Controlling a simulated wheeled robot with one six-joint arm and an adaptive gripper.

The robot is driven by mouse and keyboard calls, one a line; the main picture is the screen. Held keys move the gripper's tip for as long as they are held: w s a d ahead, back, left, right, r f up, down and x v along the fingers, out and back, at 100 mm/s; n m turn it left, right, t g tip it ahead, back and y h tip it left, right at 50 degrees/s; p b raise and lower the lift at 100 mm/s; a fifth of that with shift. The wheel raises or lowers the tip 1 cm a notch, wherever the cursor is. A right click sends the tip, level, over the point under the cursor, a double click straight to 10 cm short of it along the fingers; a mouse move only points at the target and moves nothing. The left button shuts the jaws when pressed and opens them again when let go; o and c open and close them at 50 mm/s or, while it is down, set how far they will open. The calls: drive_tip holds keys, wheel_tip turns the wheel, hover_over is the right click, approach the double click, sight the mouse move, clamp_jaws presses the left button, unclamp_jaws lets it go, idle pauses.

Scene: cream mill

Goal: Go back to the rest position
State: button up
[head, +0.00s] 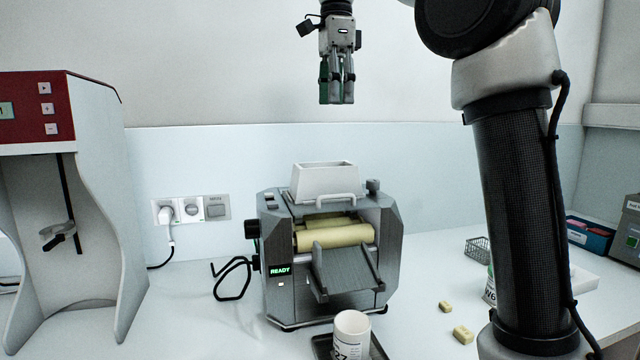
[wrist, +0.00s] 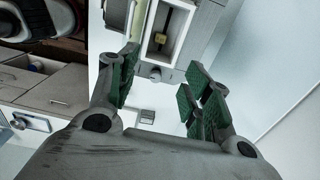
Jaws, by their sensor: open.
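My gripper (head: 337,85) hangs high in the head view, pointing down, above the mill and clear of it. In the wrist view my gripper (wrist: 160,95) shows its green-padded fingers spread apart with nothing between them. The mill (head: 325,255) stands on the bench with a white hopper (head: 325,183) on top, pale rollers and a sloping front chute. Its display reads READY. In the wrist view the hopper (wrist: 183,22) shows beyond the fingers, with a small yellowish piece (wrist: 161,38) visible inside its opening.
A white cup (head: 351,335) stands on a dark tray (head: 322,347) before the mill. Two yellowish blocks (head: 462,335) lie on the bench to the right. A red-topped machine (head: 60,110) stands at left. A wire basket (head: 477,248) and a blue box (head: 590,235) are at right.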

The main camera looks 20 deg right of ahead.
drive_tip(key=s+d+f+n+t, duration=0.1)
drive_tip(key=s+d+f+n, duration=0.3)
drive_tip(key=s+f+n, duration=0.2)
drive_tip(key=s+d+f+n+t, duration=0.2)
drive_tip(key=s+d+f+n, duration=0.3)
drive_tip(key=s+f, duration=0.5)
drive_tip(key=s+d+f+n+t, duration=0.1)
drive_tip(key=s+d+f+n, duration=0.4)
drive_tip(key=f, duration=0.6)
drive_tip(key=s+n, duration=0.2)
drive_tip(key=s, duration=0.1)
drive_tip(key=shift+d+f, duration=0.25)
